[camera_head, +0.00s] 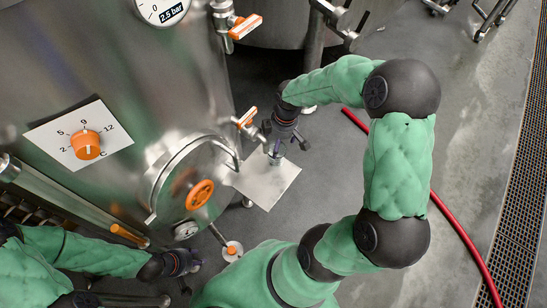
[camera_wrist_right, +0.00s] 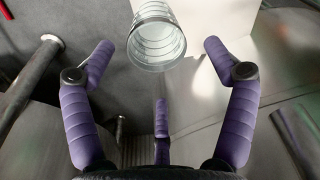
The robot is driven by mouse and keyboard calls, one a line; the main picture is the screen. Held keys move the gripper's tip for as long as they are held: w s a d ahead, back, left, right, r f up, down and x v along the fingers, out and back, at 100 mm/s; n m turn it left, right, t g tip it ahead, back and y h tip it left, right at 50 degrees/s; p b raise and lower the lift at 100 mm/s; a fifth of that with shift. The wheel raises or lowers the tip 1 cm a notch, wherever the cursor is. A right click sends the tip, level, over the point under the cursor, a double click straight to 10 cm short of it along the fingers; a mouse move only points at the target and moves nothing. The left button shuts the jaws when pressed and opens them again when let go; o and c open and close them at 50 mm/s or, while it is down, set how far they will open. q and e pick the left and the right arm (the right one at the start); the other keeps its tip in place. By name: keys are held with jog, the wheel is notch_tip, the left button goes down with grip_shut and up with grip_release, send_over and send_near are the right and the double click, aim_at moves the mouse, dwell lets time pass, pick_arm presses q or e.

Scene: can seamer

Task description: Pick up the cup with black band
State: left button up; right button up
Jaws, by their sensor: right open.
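A clear, ribbed cup (camera_wrist_right: 157,40) stands at the top middle of the right wrist view, partly cut off by the frame edge. I cannot make out a black band on it. In the head view the cup (camera_head: 275,159) shows small, just below my right gripper (camera_head: 284,142). My right gripper (camera_wrist_right: 158,75) is open, its purple fingers spread; the cup lies beyond them and none is seen gripping it. My left gripper (camera_head: 185,263) is at the lower left in the head view, away from the cup; its finger opening is unclear.
The cup is over a pale square plate (camera_head: 267,187). A large steel tank (camera_head: 150,60) with an orange knob (camera_head: 86,144) and a round hatch with an orange handwheel (camera_head: 200,194) stands close at left. A red hose (camera_head: 458,228) lies on open floor at right.

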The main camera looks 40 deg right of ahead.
jog(key=f, duration=0.4)
jog(key=f+b, duration=0.1)
jog(key=f, duration=0.1)
jog(key=shift+w+a+f, duration=0.1)
jog(key=shift+w+a, duration=0.05)
jog(key=shift+w, duration=0.1)
jog(key=f, duration=0.4)
jog(key=shift+w+f+b, duration=0.15)
jog(key=shift+w+b, duration=0.15)
jog(key=shift+b, duration=0.1)
jog(key=shift+c, duration=0.3)
jog(key=c, duration=1.1)
